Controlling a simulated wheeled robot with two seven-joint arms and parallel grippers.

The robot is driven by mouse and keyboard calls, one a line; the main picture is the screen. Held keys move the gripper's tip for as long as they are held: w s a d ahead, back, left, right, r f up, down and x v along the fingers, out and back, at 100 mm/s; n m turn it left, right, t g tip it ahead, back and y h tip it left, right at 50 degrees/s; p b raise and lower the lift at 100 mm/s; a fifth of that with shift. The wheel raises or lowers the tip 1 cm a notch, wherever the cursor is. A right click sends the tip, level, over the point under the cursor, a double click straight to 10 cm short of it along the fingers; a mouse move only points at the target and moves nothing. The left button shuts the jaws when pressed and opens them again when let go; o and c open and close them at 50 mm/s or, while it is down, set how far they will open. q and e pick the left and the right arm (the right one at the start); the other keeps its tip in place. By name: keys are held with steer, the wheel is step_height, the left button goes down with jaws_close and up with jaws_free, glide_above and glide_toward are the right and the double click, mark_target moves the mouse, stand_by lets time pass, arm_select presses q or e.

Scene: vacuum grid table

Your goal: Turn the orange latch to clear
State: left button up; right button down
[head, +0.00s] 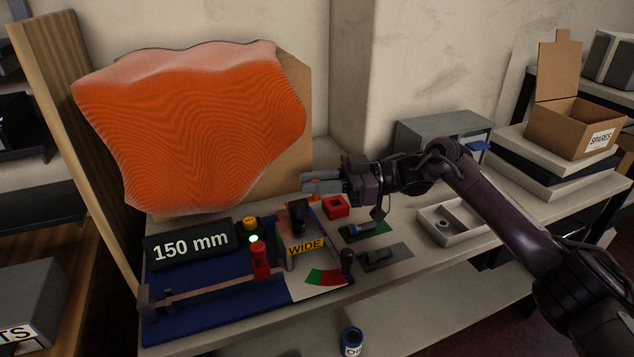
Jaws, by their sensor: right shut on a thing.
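The orange latch (314,196) shows as small orange patches at the fingertips of my right gripper, beside the right end of the blue fixture (210,312). My right gripper (318,185) comes in from the right with its grey fingers pointing left. It is shut on the orange latch, which its fingers mostly hide. How far the latch is turned cannot be told. A large wavy orange sheet (190,125) stands behind the fixture. A yellow "WIDE" label (305,247) and a green-red scale (325,278) are on the fixture. My left gripper is not in view.
A "150 mm" display (190,248), a red post (260,260) and a black knob (347,262) stand at the fixture. A red block (336,207) sits close below my right gripper. A grey tray (457,235) and a "SPARES" box (572,128) are to the right.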

steer(key=c, duration=1.4)
jaws_free()
steer(key=shift+a, duration=0.15)
steer(key=shift+o, duration=0.2)
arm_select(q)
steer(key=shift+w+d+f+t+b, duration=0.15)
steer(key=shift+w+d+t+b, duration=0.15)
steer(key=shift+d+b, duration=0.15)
arm_select(e)
steer(key=d, duration=0.8)
steer(key=shift+w, duration=0.3)
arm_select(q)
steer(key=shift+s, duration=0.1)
